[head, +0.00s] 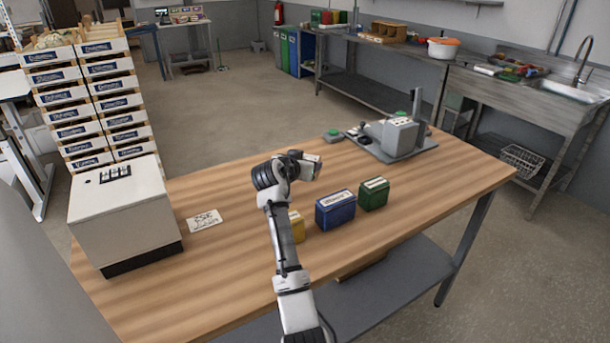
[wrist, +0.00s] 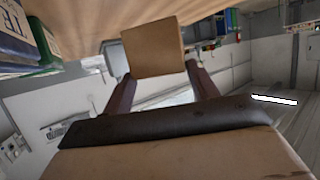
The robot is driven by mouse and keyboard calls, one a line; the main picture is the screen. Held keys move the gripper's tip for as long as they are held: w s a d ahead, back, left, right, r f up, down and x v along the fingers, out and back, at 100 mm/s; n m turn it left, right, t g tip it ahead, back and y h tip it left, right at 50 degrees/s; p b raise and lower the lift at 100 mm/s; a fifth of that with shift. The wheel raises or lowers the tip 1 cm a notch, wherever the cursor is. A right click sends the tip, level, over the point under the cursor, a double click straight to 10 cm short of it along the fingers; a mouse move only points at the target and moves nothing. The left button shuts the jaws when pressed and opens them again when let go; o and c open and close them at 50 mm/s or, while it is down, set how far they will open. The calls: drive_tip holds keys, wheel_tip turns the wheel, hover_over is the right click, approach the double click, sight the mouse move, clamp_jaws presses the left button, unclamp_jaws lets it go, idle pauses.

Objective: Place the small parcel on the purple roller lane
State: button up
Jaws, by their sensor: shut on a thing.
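My gripper (wrist: 158,72) is shut on a small brown box-shaped parcel (wrist: 152,48) in the wrist view. The parcel sits between the two dark fingertips, and its plain face is toward the camera. In the head view my gripper (head: 312,166) is above the middle of the wooden table (head: 240,185); the parcel cannot be made out clearly there. No purple roller lane can be made out in either view.
A yellow box (head: 297,226), a blue box (head: 335,210) and a green box (head: 373,194) stand near my arm. A white card (head: 204,220) and a pale cabinet (head: 122,215) are left. A grey machine (head: 398,135) stands at the table's far right.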

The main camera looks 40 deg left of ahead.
drive_tip(key=p, duration=0.2)
hover_over(305, 197)
drive_tip(key=shift+f, duration=2.8)
drive_tip(key=shift+b, duration=0.3)
drive_tip(key=shift+f, duration=0.15)
drive_tip(key=o, duration=1.1)
